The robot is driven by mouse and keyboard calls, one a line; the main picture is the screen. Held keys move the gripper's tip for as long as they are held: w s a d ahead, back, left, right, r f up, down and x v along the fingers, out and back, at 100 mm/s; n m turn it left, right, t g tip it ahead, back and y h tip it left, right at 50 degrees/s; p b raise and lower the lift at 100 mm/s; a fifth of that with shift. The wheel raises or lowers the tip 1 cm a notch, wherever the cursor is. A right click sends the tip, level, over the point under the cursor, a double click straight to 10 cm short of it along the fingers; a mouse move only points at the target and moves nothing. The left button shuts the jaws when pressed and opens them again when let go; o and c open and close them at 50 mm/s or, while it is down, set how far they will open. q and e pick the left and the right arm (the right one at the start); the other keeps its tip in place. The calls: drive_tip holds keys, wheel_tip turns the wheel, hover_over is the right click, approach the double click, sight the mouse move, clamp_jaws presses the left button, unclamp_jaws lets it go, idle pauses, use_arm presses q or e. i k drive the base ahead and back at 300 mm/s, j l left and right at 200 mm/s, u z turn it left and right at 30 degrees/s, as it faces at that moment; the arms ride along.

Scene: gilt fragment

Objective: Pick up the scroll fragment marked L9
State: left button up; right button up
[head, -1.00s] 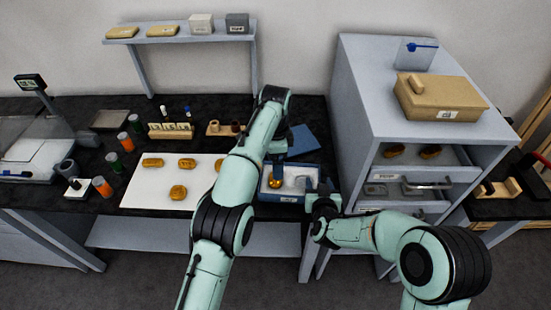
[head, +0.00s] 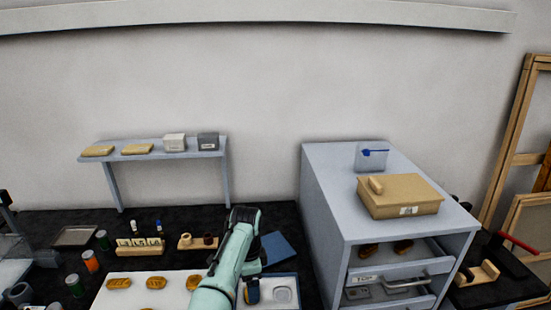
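Several golden-brown fragments lie on a white sheet (head: 97,303) at the lower left: one at the left (head: 119,283), one in the middle (head: 156,282) and one beside my arm (head: 194,282). Two more fragments (head: 369,250) (head: 403,247) lie in the upper drawer of the cabinet. I cannot read any L9 mark. My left arm reaches up from the bottom centre and bends down over a blue-rimmed tray (head: 296,292). My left gripper (head: 252,291) is low at the tray's left side; its fingers and anything between them are unclear. My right gripper is out of view.
A grey cabinet (head: 325,205) stands right of the tray, with a tan box (head: 400,196) and a clear holder (head: 372,156) on top. Its drawers (head: 412,268) stand open. A raised shelf (head: 150,150) holds boxes at the back. A blue flat piece (head: 278,248) lies behind the tray.

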sight(193, 281)
drive_tip(key=k+l, duration=0.1)
drive_tip(key=k, duration=0.8)
